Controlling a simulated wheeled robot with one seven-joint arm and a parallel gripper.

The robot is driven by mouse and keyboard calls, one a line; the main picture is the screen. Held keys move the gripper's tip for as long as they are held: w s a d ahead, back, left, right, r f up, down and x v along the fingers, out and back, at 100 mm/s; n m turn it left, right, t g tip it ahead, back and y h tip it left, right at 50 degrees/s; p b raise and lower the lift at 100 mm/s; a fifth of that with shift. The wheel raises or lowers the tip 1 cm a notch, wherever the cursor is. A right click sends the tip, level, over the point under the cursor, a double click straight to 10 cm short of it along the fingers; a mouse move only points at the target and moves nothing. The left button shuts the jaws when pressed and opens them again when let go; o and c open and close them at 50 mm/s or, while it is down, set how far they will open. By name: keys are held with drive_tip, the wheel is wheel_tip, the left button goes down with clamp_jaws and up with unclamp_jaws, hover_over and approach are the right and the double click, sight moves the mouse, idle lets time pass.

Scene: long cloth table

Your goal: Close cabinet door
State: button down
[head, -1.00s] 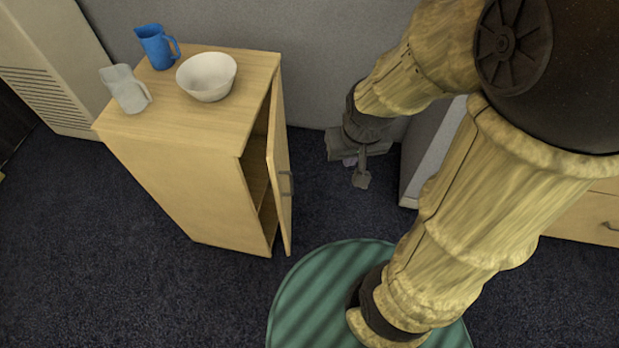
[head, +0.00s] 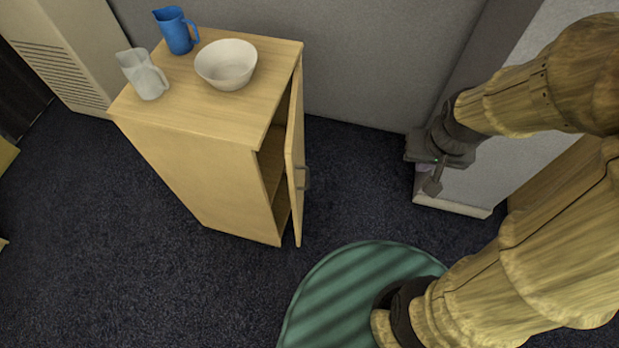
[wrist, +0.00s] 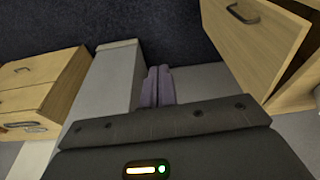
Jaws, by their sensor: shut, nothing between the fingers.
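The light wood cabinet (head: 190,170) stands left of centre in the head view. Its door (head: 294,160) on the right side is ajar, with a narrow dark gap showing the shelves inside. A grey handle (head: 304,178) is on the door's outer face. My gripper (head: 433,186) is to the right of the door, well apart from it, near a grey partition. In the wrist view my gripper's fingers (wrist: 159,85) are together and empty. A wooden panel with a handle (wrist: 245,12) shows at upper right there; I cannot tell whether it is this door.
A blue pitcher (head: 175,30), a clear pitcher (head: 142,74) and a white bowl (head: 226,65) stand on the cabinet top. Wooden drawers (wrist: 40,72) show at left in the wrist view. Dark carpet (head: 350,165) is free between the door and my gripper.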

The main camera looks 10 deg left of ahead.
drive_tip(key=w+a+f+m+g+y+b, duration=0.2)
drive_tip(key=w+a+f+m+y+b, duration=0.2)
drive_tip(key=f, duration=0.7)
drive_tip(key=w+a+f+m+g+y+b, duration=0.1)
drive_tip(key=w+a+f+m+y+b, duration=0.3)
drive_tip(key=a+f+m+b, duration=0.4)
wheel_tip(320, 180, down, 3)
drive_tip(key=a+m+y, duration=0.1)
drive_tip(key=a+m, duration=0.1)
drive_tip(key=m, duration=0.2)
drive_tip(key=shift+w+a+g, duration=0.25)
drive_tip(key=shift+a+g, duration=0.15)
